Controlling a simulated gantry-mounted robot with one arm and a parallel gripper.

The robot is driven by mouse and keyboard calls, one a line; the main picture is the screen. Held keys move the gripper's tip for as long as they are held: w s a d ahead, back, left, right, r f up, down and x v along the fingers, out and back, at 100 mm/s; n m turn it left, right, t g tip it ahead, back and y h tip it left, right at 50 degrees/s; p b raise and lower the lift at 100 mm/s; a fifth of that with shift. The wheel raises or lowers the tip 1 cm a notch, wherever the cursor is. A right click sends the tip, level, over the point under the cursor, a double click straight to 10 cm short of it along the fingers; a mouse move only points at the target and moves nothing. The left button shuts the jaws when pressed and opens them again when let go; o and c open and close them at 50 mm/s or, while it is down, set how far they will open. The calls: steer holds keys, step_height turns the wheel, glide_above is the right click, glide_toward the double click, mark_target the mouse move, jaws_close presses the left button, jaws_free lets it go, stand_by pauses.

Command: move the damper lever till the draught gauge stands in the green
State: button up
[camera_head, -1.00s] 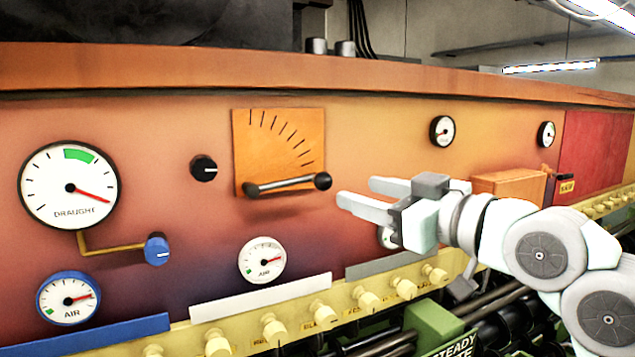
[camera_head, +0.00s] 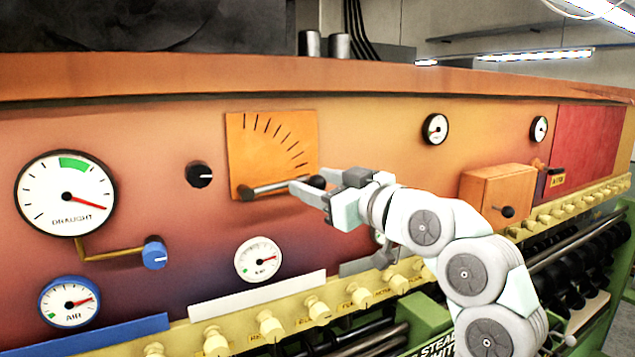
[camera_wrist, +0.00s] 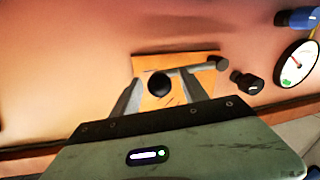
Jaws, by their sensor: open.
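The damper lever (camera_head: 272,188) is a grey bar on an orange plate (camera_head: 240,135) with a fan of black marks. It lies nearly level, low on the plate, with its black ball knob (camera_head: 317,182) at the right end. The draught gauge (camera_head: 66,194) is white; its red needle points right and slightly down, well clockwise of the green band at the top. My gripper (camera_head: 308,179) is open at the knob. In the wrist view the knob (camera_wrist: 160,84) sits between the two spread fingers (camera_wrist: 156,80); I cannot tell whether either touches it.
A black knob (camera_head: 199,175) sits left of the plate. A brass pipe joins the draught gauge to a blue knob (camera_head: 155,252). An orange box (camera_head: 490,190) juts out at right. A row of cream valves (camera_head: 270,325) runs along the front.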

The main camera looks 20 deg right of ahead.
steer(key=shift+c, duration=0.5)
jaws_close()
stand_by(0.8)
